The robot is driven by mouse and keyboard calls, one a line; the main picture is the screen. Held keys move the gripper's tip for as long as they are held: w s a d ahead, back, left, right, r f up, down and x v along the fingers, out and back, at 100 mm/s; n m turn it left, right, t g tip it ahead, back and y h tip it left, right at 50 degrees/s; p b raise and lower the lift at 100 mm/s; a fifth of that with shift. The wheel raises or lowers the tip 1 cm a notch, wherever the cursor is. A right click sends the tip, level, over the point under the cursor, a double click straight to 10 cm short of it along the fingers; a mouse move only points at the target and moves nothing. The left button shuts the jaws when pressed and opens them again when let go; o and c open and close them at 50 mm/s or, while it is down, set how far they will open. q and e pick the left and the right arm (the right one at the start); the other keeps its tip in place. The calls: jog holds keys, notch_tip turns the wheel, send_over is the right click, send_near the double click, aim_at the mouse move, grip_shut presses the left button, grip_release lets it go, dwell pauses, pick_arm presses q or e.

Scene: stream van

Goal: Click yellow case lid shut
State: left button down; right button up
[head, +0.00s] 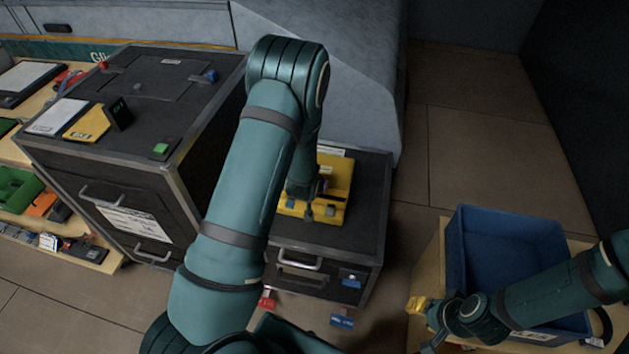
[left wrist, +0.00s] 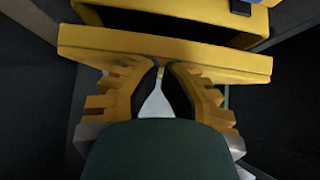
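The yellow case (head: 340,177) sits on a low black cabinet in the head view, partly hidden by my left arm. Small blue-grey latches show near its front edge. In the left wrist view, a yellow edge of the case (left wrist: 225,60) runs across in front of the fingertips, with a dark gap behind it and a yellow part with a blue piece beyond. My left gripper (left wrist: 162,68) has its fingertips close together at this edge, with nothing clearly held; contact is unclear. My right gripper (head: 418,305) is at lower right, away from the case; its finger opening is unclear.
The low black cabinet (head: 362,220) has a drawer handle and tags at its front. A taller black case (head: 135,140) stands to the left with cards and a green button on top. A blue bin (head: 465,235) stands at right. Floor lies clear between cabinet and bin.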

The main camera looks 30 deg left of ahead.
pick_arm(q)
jog(key=shift+s+d+f, duration=0.1)
jog(key=shift+s+f, duration=0.05)
jog(key=shift+f, duration=0.4)
jog(key=shift+s+f, duration=0.15)
jog(key=shift+f, duration=0.35)
pick_arm(e)
jog(key=shift+s+f, duration=0.1)
jog(key=shift+s, duration=0.2)
